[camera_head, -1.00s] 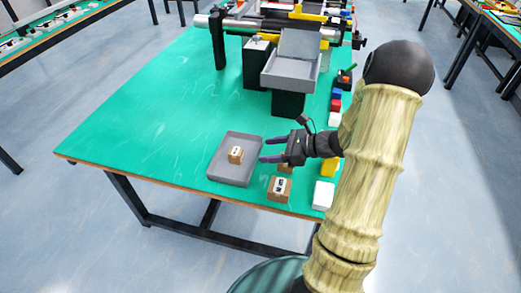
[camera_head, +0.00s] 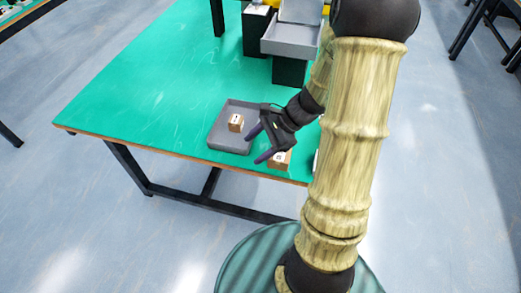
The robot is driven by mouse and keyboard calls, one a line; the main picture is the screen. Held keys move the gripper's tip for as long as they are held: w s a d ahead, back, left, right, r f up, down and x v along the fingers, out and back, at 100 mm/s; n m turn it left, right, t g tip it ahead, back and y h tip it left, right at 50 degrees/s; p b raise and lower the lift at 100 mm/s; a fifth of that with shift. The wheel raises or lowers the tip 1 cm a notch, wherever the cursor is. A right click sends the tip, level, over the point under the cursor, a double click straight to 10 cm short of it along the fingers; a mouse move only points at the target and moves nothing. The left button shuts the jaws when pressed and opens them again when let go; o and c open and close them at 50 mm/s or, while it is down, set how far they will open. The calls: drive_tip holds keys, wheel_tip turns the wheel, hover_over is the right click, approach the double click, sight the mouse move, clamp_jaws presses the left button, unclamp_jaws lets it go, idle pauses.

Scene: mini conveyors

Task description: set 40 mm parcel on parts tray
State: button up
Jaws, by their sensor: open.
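A grey parts tray (camera_head: 228,141) lies on the green table near its front edge. A small brown parcel with a white label (camera_head: 236,123) sits inside the tray. A larger brown parcel with a white label (camera_head: 279,160) stands on the table to the right of the tray, at the front edge, partly hidden by my gripper. I cannot read the size of either parcel. My gripper (camera_head: 258,147) is open and empty, its fingers pointing down and left. It shows over the tray's right side and the gap towards the larger parcel; its height above them is hard to tell.
A grey bin on a black stand (camera_head: 289,42) is at the back of the table (camera_head: 150,90). My arm hides the right side of the table, where a bit of a white block (camera_head: 316,161) shows. The table's left half is clear.

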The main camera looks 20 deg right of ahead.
drive_tip(key=s+a+r+n+h, duration=0.1)
drive_tip(key=s+r+n+h, duration=0.1)
drive_tip(key=n, duration=0.6)
drive_tip(key=s+a+r+n+t+h, duration=0.1)
drive_tip(key=s+n+h, duration=0.3)
drive_tip(key=n, duration=0.5)
drive_tip(key=shift+s+r+h, duration=0.15)
drive_tip(key=shift+r+h, duration=0.4)
drive_tip(key=shift+h, duration=0.65)
drive_tip(key=shift+c, duration=0.2)
